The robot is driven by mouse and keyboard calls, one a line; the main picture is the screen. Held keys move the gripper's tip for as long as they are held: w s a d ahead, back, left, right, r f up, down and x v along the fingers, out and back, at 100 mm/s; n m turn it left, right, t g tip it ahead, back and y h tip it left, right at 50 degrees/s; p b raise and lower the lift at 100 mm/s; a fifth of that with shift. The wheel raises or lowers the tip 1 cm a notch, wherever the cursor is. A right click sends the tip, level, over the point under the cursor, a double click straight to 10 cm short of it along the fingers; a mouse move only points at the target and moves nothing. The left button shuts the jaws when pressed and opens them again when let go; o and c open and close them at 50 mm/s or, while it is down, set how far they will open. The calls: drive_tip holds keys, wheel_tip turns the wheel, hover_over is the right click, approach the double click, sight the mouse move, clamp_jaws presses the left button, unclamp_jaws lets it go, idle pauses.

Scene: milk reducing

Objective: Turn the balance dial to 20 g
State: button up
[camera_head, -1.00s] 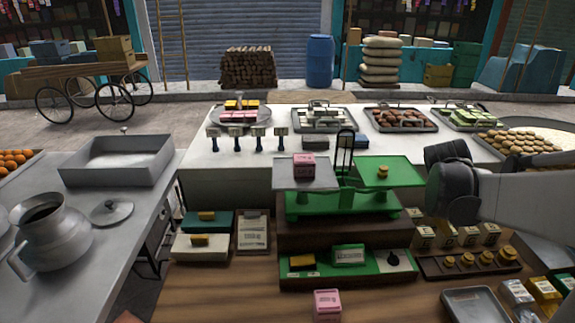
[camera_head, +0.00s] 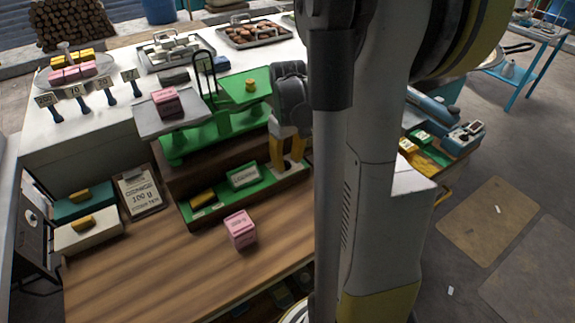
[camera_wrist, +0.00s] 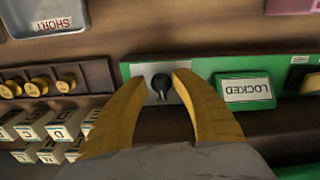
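The balance dial (camera_wrist: 161,82) is a small black knob on a pale plate at one end of the green panel (camera_wrist: 205,68). In the wrist view its pointer aims toward my gripper; I cannot read any gram marks. My gripper (camera_wrist: 158,76) is open, its two yellow fingers on either side of the knob with gaps visible. In the head view my gripper (camera_head: 288,168) points down at the panel's right end and mostly hides the dial. The green balance (camera_head: 215,130) stands behind, with a pink block (camera_head: 166,100) on its left pan and a brass weight (camera_head: 250,85) on its right.
A green LOCKED sign (camera_wrist: 246,90) sits beside the dial. Several brass weights (camera_wrist: 38,86) stand in a rack on its other side, near lettered blocks (camera_wrist: 35,125). A pink block (camera_head: 240,229) lies on the wooden table (camera_head: 190,260) in front of the panel.

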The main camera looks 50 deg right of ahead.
drive_tip(key=shift+f, duration=0.25)
clamp_jaws()
drive_tip(key=shift+m, duration=0.3)
drive_tip(key=m, duration=0.6)
drive_tip(key=shift+w+a+p, duration=0.1)
drive_tip(key=shift+a+p, duration=0.2)
drive_tip(key=m, duration=0.6)
drive_tip(key=shift+w+a+m, duration=0.15)
drive_tip(key=shift+w+m, duration=0.05)
drive_tip(key=shift+m, duration=0.2)
